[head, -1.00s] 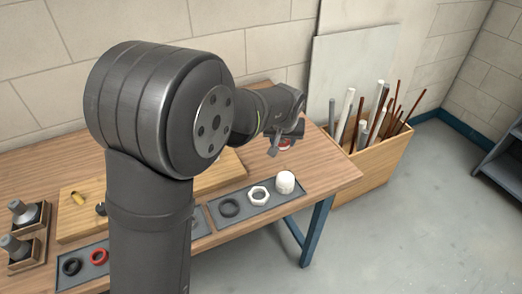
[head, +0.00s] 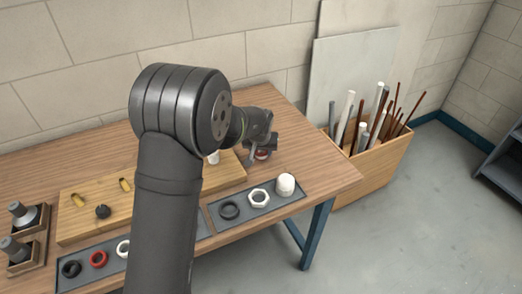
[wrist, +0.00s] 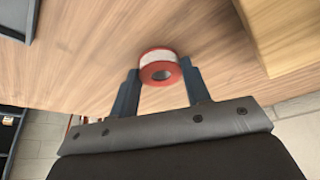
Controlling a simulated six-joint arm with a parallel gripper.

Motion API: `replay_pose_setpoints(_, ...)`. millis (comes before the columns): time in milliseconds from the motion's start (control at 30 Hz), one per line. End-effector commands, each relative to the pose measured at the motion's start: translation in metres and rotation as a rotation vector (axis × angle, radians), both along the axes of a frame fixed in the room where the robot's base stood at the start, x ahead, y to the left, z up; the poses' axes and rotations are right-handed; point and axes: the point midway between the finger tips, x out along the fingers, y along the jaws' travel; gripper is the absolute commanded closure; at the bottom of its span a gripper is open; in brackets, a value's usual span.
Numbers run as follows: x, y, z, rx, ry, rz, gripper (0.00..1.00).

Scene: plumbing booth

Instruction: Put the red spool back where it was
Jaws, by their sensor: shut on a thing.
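The red spool (wrist: 158,68) has red flanges and a white wound middle, and sits between the two fingers of my gripper (wrist: 158,77) in the wrist view. My gripper is shut on it. I cannot tell whether the spool touches the tabletop.
A wooden crate (head: 375,174) of pipes stands right.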

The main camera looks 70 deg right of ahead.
Motion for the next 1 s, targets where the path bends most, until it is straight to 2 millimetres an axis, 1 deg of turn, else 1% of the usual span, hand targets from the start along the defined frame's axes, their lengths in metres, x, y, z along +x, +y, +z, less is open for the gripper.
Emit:
replay_pose_setpoints(233, 0.0, 0.0, -0.003, 0.001, 0.0, 0.0, 0.78)
replay_pose_setpoints(267, 0.0, 0.0, -0.003, 0.0, 0.0, 0.0, 0.51)
replay_pose_setpoints(333, 0.0, 0.0, -0.003, 0.0, 0.0, 0.0, 0.37)
replay_pose_setpoints(367, 0.0, 0.0, -0.003, 0.0, 0.0, 0.0, 0.35)
replay_pose_setpoints(600, 0.0, 0.0, -0.002, 0.0, 0.0, 0.0, 0.35)
replay_pose_setpoints(733, 0.0, 0.001, 0.004, -0.001, 0.0, 0.0, 0.35)
replay_pose_setpoints(867, -0.002, 0.007, 0.02, -0.002, 0.0, 0.0, 0.35)
replay_pose_setpoints(1000, -0.004, 0.017, 0.046, -0.004, -0.001, -0.001, 0.35)
